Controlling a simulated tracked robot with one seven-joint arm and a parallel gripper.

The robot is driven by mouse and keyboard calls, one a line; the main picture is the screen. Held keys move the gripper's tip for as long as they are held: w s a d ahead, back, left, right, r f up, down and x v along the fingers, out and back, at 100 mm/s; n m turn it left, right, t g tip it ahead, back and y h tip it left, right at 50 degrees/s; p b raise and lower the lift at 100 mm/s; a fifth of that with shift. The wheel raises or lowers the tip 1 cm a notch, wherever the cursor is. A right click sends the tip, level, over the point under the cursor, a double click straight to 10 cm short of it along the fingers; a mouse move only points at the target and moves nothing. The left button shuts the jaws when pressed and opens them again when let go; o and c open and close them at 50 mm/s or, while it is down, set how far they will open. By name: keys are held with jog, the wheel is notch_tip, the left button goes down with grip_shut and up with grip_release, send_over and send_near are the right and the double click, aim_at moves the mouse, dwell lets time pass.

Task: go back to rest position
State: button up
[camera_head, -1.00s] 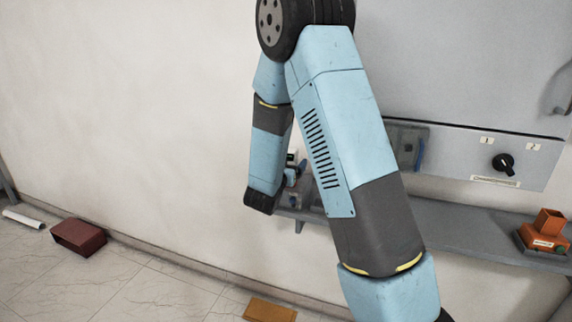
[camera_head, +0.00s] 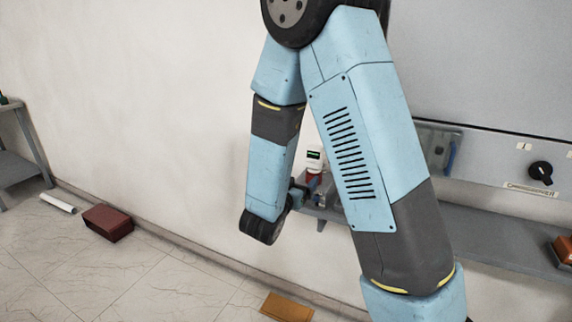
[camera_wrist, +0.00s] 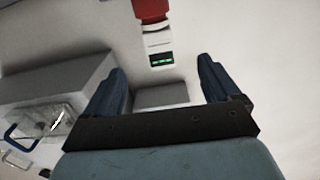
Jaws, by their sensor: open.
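My gripper (camera_wrist: 162,88) is in the wrist view with its two dark blue fingers spread apart and nothing between them. In the head view my light blue and grey arm fills the middle and hides most of my gripper. Beyond the fingers in the wrist view is a white device (camera_wrist: 158,45) with a red part and a small green-lit display. The device also shows in the head view (camera_head: 314,160), just right of my forearm. My gripper is apart from it.
A grey shelf (camera_head: 490,232) runs along the wall at the right, under a grey panel with a black knob (camera_head: 540,172). An orange block (camera_head: 565,250) sits on it. A dark red box (camera_head: 108,222), a white tube (camera_head: 57,202) and an orange-brown box (camera_head: 287,307) lie on the floor.

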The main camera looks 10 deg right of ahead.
notch_tip(320, 180, up, 12)
jog(key=s+a+n+g+y, duration=0.2)
jog(key=s+n+y, duration=0.15)
jog(key=y, duration=0.75)
jog(key=s+d+r+n+g, duration=0.2)
jog(key=s+d+g, duration=0.1)
jog(key=s, duration=0.8)
jog(key=s+d+r+n+g, duration=0.1)
jog(key=s+d, duration=0.4)
jog(key=s, duration=0.7)
jog(key=r+g, duration=0.1)
jog(key=g, duration=0.1)
jog(key=shift+d+r+n+g+h, duration=0.3)
jog(key=shift+d+r+n+g, duration=0.05)
jog(key=shift+d+r+g, duration=0.05)
